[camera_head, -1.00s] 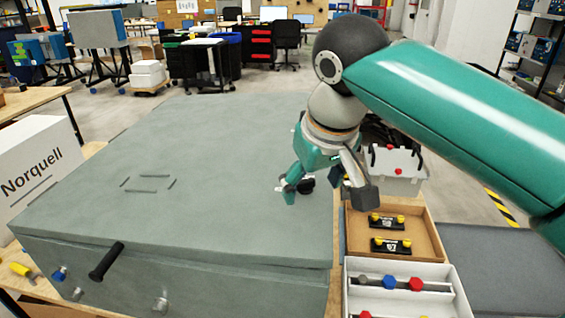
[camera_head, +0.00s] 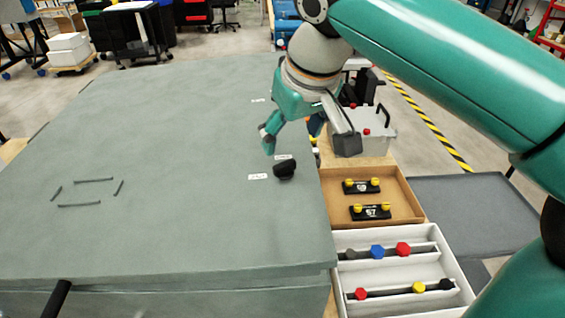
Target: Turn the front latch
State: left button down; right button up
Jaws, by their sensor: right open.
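The grey analyser housing (camera_head: 150,180) fills the left and middle of the view. A black knob-like latch (camera_head: 285,170) sits on its top near the right edge, with small white labels (camera_head: 258,177) beside it. My right gripper (camera_head: 308,143) is open and empty, its fingers pointing down, just above and behind this latch in the picture. I see no contact with the latch. Whether a second latch is hidden behind the gripper, near the farther label (camera_head: 258,99), I cannot tell. My left gripper is out of view.
Right of the housing are a cardboard tray (camera_head: 412,207) with two black pieces with yellow knobs, a white tray (camera_head: 452,268) with several coloured knobs, and a grey box (camera_head: 375,142). A black handle (camera_head: 57,298) is on the housing's front. The housing top is otherwise mostly clear.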

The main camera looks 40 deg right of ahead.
aim_at(284, 163)
jog(key=x, duration=0.8)
jog(key=shift+w+f, duration=0.1)
jog(key=shift+f, duration=0.25)
